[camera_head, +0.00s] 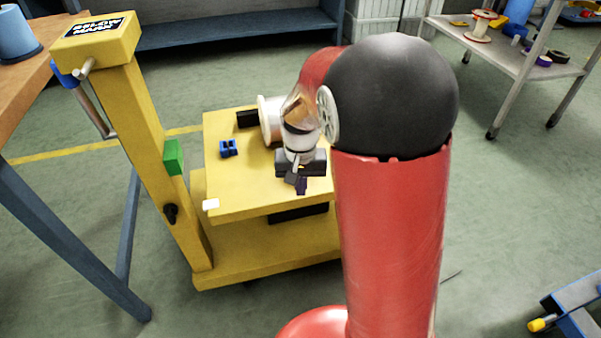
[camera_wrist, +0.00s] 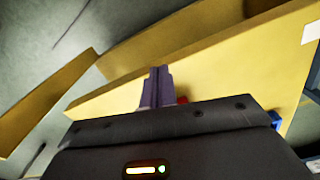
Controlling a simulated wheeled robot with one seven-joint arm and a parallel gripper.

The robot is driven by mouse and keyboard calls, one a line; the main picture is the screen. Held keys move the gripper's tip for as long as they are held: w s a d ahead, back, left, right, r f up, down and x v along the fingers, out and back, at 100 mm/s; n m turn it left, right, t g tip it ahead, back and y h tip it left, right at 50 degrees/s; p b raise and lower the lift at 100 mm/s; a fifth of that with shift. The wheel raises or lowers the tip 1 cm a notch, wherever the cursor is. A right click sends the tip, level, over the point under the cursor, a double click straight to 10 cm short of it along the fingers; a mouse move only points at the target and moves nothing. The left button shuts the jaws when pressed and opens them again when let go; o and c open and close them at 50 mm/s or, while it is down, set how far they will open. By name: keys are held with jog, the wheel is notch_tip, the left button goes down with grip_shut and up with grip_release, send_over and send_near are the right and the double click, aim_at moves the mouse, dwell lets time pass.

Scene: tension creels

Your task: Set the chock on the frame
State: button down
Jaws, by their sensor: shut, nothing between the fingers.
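The yellow frame (camera_head: 245,205) has a raised platform beside a tall post (camera_head: 145,120). On the platform lie a small blue two-part piece (camera_head: 228,148) and a black block (camera_head: 247,118); I cannot tell for sure which is the chock. A white flanged spool (camera_head: 268,120) lies beside the black block, partly hidden by my arm. My gripper (camera_head: 299,184) points down over the platform's front part, right of the blue piece. In the wrist view, the purple fingers (camera_wrist: 156,86) are shut and empty above the yellow surface (camera_wrist: 210,75). A red bit (camera_wrist: 182,100) shows beside them.
A workbench (camera_head: 30,45) stands left, a shelf (camera_head: 510,55) at the back right. My red arm hides the platform's right side.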

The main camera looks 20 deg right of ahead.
jog(key=shift+w+d+f, duration=0.15)
jog(key=shift+w+f, duration=0.45)
jog(key=shift+w, duration=0.05)
jog(key=shift+w+d+f, duration=0.15)
jog(key=shift+w+f, duration=0.4)
jog(key=shift+w, duration=0.05)
jog(key=shift+w+d, duration=0.15)
jog(key=shift+w, duration=0.6)
jog(key=w, duration=0.2)
jog(key=w+d+p, duration=0.1)
jog(key=w, duration=0.4)
jog(key=shift+w+d, duration=0.1)
jog(key=shift+d, duration=0.25)
